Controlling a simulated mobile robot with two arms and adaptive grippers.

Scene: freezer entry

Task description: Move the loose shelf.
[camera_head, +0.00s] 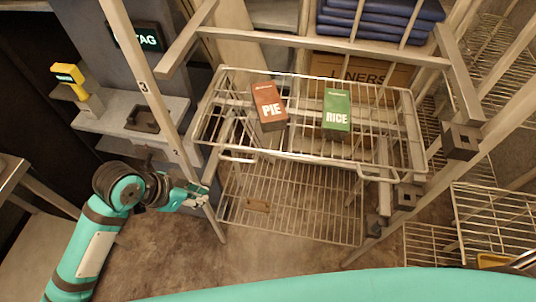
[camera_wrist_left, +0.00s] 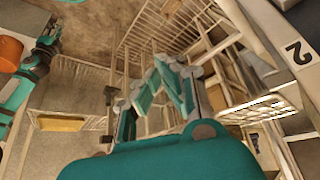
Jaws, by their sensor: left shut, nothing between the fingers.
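A wire shelf (camera_head: 215,130) with a raised rim spans the rack in the head view and carries a red PIE box (camera_head: 269,106) and a green RICE box (camera_head: 336,110). A second wire shelf (camera_head: 290,208) shows lower down. I cannot tell for certain which is the loose one. My left gripper (camera_head: 199,194) is shut and empty, beside the rack's left front post, below the upper shelf's front left corner. In the left wrist view its fingers (camera_wrist_left: 168,62) come together with wire shelving behind. What seems to be my right arm's gripper (camera_wrist_left: 48,30) is small there, its jaws unclear.
Rack posts numbered 2 and 3 (camera_head: 145,87) stand close to my left gripper. A grey ledge (camera_head: 120,108) with a yellow handheld device (camera_head: 70,74) is at left. A LINERS carton (camera_head: 365,72) and blue folded stack (camera_head: 370,22) are behind. More wire shelving (camera_head: 490,215) stands right.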

